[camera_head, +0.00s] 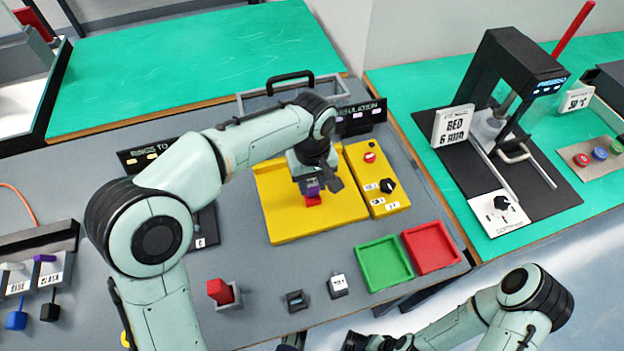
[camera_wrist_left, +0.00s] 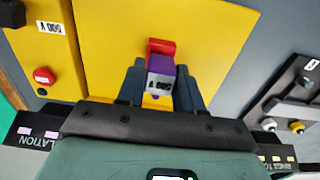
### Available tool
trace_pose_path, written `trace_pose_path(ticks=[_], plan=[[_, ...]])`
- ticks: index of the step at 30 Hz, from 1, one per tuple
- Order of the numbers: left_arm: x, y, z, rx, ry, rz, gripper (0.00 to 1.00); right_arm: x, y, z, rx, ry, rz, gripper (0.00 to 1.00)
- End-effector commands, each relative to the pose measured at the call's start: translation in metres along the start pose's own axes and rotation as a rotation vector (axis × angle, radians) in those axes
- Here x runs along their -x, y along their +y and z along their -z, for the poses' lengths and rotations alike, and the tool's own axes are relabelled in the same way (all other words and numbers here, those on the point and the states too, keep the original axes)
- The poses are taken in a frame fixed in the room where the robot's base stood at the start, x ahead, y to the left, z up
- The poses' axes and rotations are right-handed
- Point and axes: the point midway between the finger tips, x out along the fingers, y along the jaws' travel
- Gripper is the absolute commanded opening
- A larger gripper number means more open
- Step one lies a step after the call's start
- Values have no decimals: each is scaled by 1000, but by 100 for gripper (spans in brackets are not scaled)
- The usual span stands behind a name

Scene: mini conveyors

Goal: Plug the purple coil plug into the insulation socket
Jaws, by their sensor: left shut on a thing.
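My left gripper (camera_head: 318,184) is over the yellow board (camera_head: 277,222) at the insulation station. Its fingers are shut on the purple coil plug (camera_wrist_left: 160,70), which shows between them in the left wrist view. The fingers hide any socket opening. My right arm is at the bottom right, its gripper not clearly seen.
A yellow control box (camera_head: 376,180) with knob and red button stands right of the board. Green (camera_head: 384,263) and red (camera_head: 431,247) trays lie in front. A red block (camera_head: 220,291) sits in a grey holder, with small blocks nearby. A black press (camera_head: 512,75) stands at right.

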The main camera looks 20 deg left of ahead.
Motion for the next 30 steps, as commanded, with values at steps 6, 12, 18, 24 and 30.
trace_pose_path(ticks=[6,12,18,24,30], plan=[[-6,0,0,1,0,0,6,-4,1,0,0,-1,0,43],[-12,0,0,0,0,1,6,-7,2,0,-1,-2,-1,43],[-17,0,0,0,-1,1,6,-10,4,0,-1,-3,-1,43],[-19,0,0,0,0,1,55,-11,4,0,-1,-3,-1,43],[-19,0,0,0,0,1,66,-11,4,0,-1,-3,-1,43]])
